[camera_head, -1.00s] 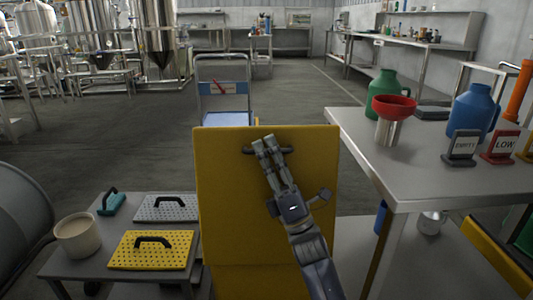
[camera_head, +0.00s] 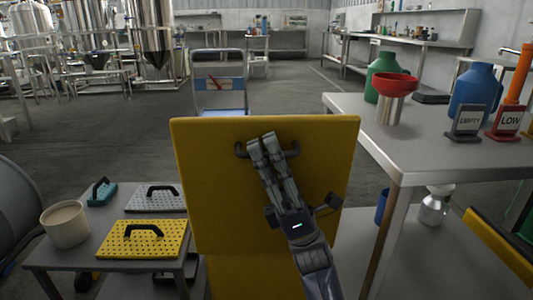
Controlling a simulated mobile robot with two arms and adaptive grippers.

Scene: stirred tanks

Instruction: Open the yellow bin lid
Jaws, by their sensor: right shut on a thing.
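The yellow bin lid (camera_head: 215,195) is a broad flat panel in the middle of the head view, facing me. Its lower edge stands out in front of the yellow bin body (camera_head: 235,280), which shows below it. A dark bar handle (camera_head: 293,150) runs across the upper part of the lid. My right gripper (camera_head: 267,147) is shut on the middle of this handle, its fingers hiding that part. My right arm comes up from the bottom and covers part of the lid. My left gripper is out of view.
A low grey table (camera_head: 60,258) at left holds a beige pot (camera_head: 65,224) and perforated plates with handles. A steel table (camera_head: 460,165) at right holds bottles, a red funnel (camera_head: 395,84) and signs. A blue cart (camera_head: 218,95) stands behind on open floor.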

